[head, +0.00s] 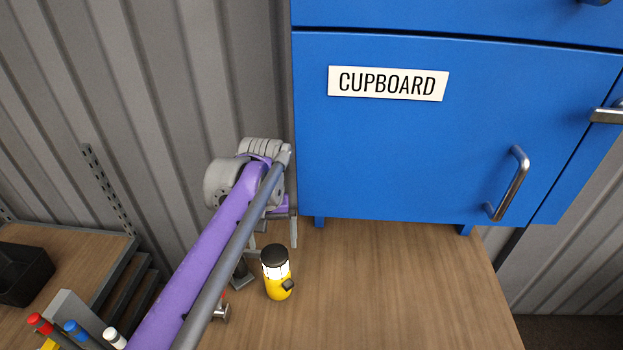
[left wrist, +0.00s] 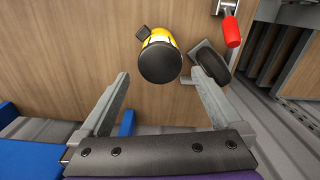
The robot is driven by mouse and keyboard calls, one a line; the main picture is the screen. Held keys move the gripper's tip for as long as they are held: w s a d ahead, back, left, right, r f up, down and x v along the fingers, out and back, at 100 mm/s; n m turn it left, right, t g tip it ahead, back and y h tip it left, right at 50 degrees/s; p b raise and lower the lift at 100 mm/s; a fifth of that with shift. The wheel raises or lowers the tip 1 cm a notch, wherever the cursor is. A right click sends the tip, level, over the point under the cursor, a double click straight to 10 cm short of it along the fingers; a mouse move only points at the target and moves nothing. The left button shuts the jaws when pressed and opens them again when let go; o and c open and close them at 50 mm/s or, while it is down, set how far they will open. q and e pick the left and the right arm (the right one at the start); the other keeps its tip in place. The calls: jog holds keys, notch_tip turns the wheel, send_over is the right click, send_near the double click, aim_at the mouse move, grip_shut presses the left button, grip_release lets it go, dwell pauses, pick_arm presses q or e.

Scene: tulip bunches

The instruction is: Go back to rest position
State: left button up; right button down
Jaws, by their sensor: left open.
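My left gripper (head: 272,236) hangs over the wooden worktop at the end of my purple arm, just behind a yellow lantern with a black top (head: 277,272). In the left wrist view the two fingers (left wrist: 160,76) are spread wide and hold nothing. The lantern's black top (left wrist: 159,62) shows beyond and between the fingertips. The lantern stands upright; I see no finger closed on it. My right gripper is in neither view.
A blue cupboard (head: 400,150) with a "CUPBOARD" label and metal handle stands behind the worktop (head: 400,300). A red-handled clamp (left wrist: 230,28) is near the lantern. A black bin (head: 25,275) and several coloured-cap markers (head: 72,328) are at left. The worktop right of the lantern is clear.

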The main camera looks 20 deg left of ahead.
pick_arm(q)
jog(key=s+d+f+m+t+p, duration=0.1)
jog(key=s+d+f+m+t, duration=0.1)
jog(key=s, duration=0.6)
jog(key=s+d+f+m+t+p, duration=0.1)
jog(key=s+d+f+m+t, duration=0.1)
jog(key=s+f, duration=0.4)
jog(key=s+d+t, duration=0.1)
jog(key=s+d, duration=0.1)
jog(key=shift+s+d+f+p, duration=0.2)
jog(key=shift+s+d+p, duration=0.15)
jog(key=shift+p, duration=0.05)
